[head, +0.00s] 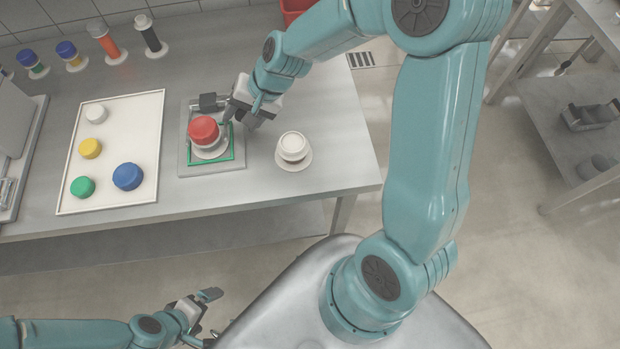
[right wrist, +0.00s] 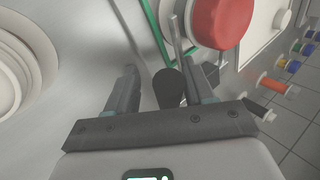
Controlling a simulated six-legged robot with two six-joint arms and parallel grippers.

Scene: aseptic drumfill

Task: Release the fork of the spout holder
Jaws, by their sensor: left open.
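The spout holder (head: 183,160) is a grey plate with a green outline on the table. A white spout with a red cap (head: 204,130) stands on it; the cap also shows in the right wrist view (right wrist: 222,20). My right gripper (head: 234,108) is at the holder's right side, beside the cap. In the right wrist view, its fingers (right wrist: 168,85) are apart around a dark round knob (right wrist: 170,88), with gaps visible. A thin grey prong (right wrist: 175,35), seemingly the fork, reaches toward the cap. My left gripper (head: 207,314) is open and empty, below the table's front edge.
A white tray (head: 120,165) left of the holder carries white, yellow, green and blue caps. A white capped spout (head: 293,147) stands right of the holder. Several coloured spools or fittings (head: 107,42) line the back.

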